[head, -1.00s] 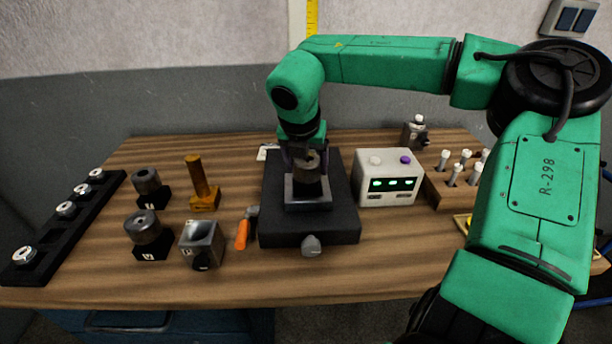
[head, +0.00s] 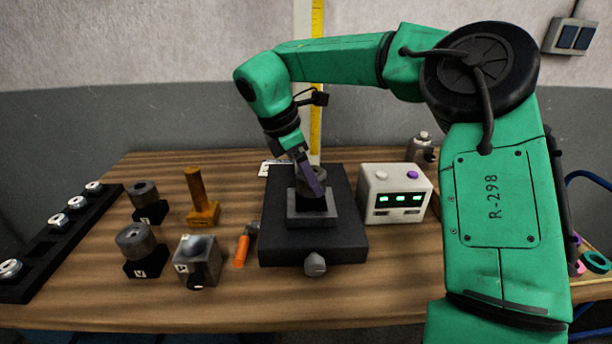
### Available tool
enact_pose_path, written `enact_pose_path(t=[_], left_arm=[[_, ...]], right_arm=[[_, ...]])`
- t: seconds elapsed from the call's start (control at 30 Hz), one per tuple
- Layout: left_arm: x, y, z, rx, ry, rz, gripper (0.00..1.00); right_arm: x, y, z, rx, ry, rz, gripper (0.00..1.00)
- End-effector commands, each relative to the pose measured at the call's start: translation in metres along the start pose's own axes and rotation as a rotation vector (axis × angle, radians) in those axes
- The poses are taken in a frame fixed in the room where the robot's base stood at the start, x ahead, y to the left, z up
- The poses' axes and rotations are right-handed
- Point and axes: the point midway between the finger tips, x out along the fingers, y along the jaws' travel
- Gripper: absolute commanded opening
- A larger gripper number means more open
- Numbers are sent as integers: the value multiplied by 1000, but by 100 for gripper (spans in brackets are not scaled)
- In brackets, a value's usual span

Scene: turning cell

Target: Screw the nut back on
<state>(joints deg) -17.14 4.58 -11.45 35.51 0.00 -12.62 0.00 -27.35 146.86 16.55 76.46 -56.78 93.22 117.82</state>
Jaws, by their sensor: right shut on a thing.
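My right gripper (head: 312,180) comes down from the upper left of its wrist, tilted, over the dark fixture block (head: 313,248) in the middle of the table. It is shut on the nut (head: 308,188), a grey-brown ring at the top of the fixture's post. The nut is partly hidden by the purple finger. Below it a dark stem stands in a grey square base (head: 312,217) on the block. I cannot tell how far the nut sits on the thread. My left gripper is not in view.
A white box with green lights (head: 394,193) stands right of the fixture. An orange-handled tool (head: 242,251), a brass post (head: 197,190), a grey cube (head: 197,260) and two dark cylinders on stands are to the left. A black rack (head: 45,250) lies at the far left.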

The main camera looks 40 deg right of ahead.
Motion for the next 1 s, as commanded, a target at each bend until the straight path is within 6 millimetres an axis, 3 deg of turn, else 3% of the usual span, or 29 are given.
enact_pose_path(t=[0.2,0.5,0.8,1.0], left_arm=[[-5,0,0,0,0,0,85],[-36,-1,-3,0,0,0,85],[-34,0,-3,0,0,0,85],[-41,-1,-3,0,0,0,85]], right_arm=[[2,-2,4,49,-11,-33,12],[2,-2,5,681,-18,-295,12],[6,-3,2,747,-19,-324,13],[6,-4,2,1080,-23,-464,12]])
